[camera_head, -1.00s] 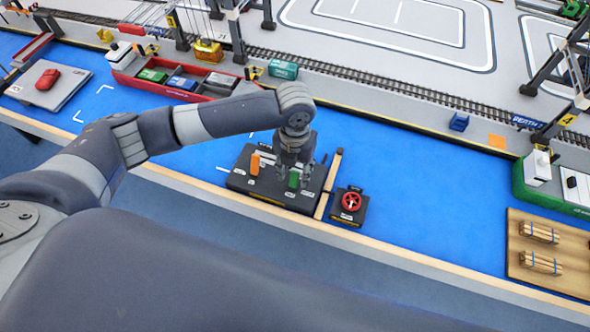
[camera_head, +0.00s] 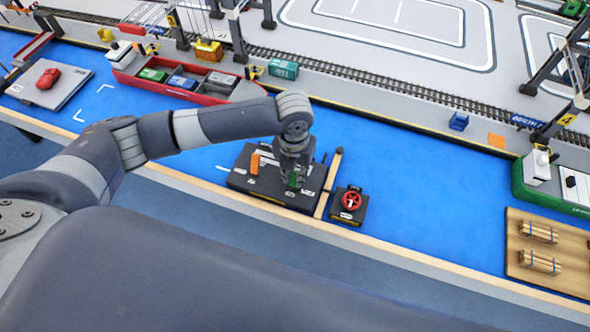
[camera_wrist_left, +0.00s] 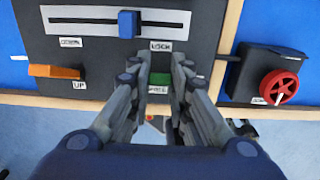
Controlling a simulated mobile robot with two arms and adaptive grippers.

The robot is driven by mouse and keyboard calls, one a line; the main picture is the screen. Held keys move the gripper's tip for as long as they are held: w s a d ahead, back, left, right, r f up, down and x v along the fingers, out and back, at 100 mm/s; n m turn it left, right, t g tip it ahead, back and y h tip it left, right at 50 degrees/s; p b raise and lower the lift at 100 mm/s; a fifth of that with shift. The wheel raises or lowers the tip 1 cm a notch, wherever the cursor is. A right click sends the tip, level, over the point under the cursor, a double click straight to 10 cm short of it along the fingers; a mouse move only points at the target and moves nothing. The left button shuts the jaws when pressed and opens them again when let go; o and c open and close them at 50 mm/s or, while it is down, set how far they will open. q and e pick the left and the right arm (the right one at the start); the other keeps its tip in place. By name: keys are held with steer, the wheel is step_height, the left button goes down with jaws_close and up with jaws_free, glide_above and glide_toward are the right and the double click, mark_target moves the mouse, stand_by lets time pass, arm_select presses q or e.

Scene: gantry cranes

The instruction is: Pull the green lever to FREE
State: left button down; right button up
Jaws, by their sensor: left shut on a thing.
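The green lever (camera_head: 293,180) stands on the black control panel (camera_head: 240,183) near the table's front edge. In the left wrist view the green lever (camera_wrist_left: 159,79) sits between my gripper's fingers, with the LOCK label (camera_wrist_left: 161,45) above it and the FREE label (camera_wrist_left: 157,91) just below it, partly hidden. My left gripper (camera_head: 294,172) reaches down over the panel and is shut on the green lever; it also fills the middle of the left wrist view (camera_wrist_left: 159,84). My right gripper is not in view.
On the same panel are an orange lever (camera_wrist_left: 55,71) by an UP label and a blue slider (camera_wrist_left: 129,23). A box with a red wheel (camera_head: 351,200) stands to the right. Blue water surface beyond is mostly clear. A red ship (camera_head: 180,88) lies farther back.

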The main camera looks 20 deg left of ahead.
mark_target(293, 182)
arm_select(q)
steer(key=shift+s+r+t+p, duration=0.25)
steer(key=shift+s+t+p, duration=0.4)
steer(key=shift+t+p, duration=0.5)
steer(key=s+t, duration=0.1)
steer(key=t, duration=0.1)
steer(key=shift+s+f+t+p, duration=0.1)
steer(key=shift+t+p, duration=0.25)
steer(key=t, duration=0.1)
steer(key=s+t, duration=0.1)
steer(key=t, duration=0.1)
steer(key=shift+s+f, duration=0.15)
steer(key=shift+f, duration=0.2)
steer(key=shift+s+a+f+t+b, duration=0.1)
steer(key=shift+s+t+b, duration=0.2)
steer(key=shift+t, duration=0.35)
steer(key=shift+s+f+t+b, duration=0.1)
steer(key=shift+t+b, duration=0.3)
steer(key=shift+t, duration=0.25)
steer(key=c, duration=1.5)
jaws_free()
steer(key=shift+r, duration=0.1)
